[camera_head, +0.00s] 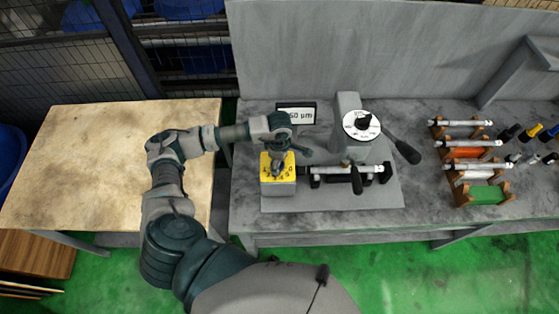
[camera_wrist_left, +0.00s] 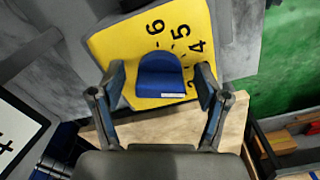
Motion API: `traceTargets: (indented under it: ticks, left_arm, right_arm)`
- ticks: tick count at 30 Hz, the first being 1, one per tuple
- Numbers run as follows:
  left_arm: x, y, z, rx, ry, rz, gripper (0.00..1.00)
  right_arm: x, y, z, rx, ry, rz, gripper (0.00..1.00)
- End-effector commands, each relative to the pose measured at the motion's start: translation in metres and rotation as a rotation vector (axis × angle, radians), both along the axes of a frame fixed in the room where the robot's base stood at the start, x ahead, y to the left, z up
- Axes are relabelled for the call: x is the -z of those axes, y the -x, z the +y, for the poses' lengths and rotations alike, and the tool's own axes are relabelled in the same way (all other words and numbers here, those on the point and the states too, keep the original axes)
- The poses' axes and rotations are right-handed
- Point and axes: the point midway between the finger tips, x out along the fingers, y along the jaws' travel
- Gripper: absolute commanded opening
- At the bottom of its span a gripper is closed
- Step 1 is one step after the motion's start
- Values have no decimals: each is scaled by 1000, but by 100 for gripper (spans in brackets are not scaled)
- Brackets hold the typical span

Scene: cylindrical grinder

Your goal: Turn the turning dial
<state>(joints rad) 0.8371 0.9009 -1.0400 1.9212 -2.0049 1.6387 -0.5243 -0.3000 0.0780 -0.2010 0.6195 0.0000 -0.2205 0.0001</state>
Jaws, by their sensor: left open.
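The turning dial is a blue knob (camera_wrist_left: 160,74) on a yellow numbered plate (camera_wrist_left: 115,42) in the left wrist view. In the head view the yellow plate (camera_head: 268,168) tops a small grey box at the left of the machine. My left gripper (camera_head: 279,166) is over this plate and partly hides it; the knob cannot be made out there. In the left wrist view my left gripper (camera_wrist_left: 160,86) is open, with one finger on each side of the knob. Gaps show beside the knob, so contact cannot be confirmed. My right gripper is not in view.
A display (camera_head: 296,114) reading about 50 µm stands behind the dial box. A white round scale (camera_head: 352,120) and a black-handled lever (camera_head: 406,152) are to the right. Racks with rods (camera_head: 484,195) stand farther right. A wooden table (camera_head: 90,160) on the left is bare.

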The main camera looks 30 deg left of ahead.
Motion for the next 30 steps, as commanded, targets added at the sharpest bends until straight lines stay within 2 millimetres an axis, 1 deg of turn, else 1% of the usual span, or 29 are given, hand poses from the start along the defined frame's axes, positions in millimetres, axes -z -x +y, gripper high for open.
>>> traceTargets:
  ticks: [6, 7, 8, 9, 11, 12, 13, 14, 17, 22, 30]
  left_arm:
    - [1, 0, 1, -1, 0, 0, 75]
    - [1, 0, 1, -1, 0, 0, 70]
    - [1, 0, 1, -1, 0, 0, 62]
    - [0, 0, 1, -1, 0, 0, 52]
    - [0, 0, 1, -1, 0, 0, 38]
    - [0, 0, 1, -1, 0, 0, 28]
    - [0, 0, 1, -1, 0, 0, 20]
    - [0, 0, 2, -1, 0, 0, 17]
    - [1, -1, 1, -12, -1, -1, 17]
    - [2, -1, 1, -113, -1, -1, 17]
    - [0, -2, 1, -128, 1, -2, 17]
  right_arm:
    - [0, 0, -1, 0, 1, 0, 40]
    - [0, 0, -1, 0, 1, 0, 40]
    - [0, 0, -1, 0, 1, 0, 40]
    - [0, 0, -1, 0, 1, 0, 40]
    - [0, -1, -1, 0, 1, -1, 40]
    - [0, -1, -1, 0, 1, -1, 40]
    - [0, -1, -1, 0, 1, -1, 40]
    - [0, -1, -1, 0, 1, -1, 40]
    - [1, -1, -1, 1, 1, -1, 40]
    - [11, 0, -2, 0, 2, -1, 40]
    - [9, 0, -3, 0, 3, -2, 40]
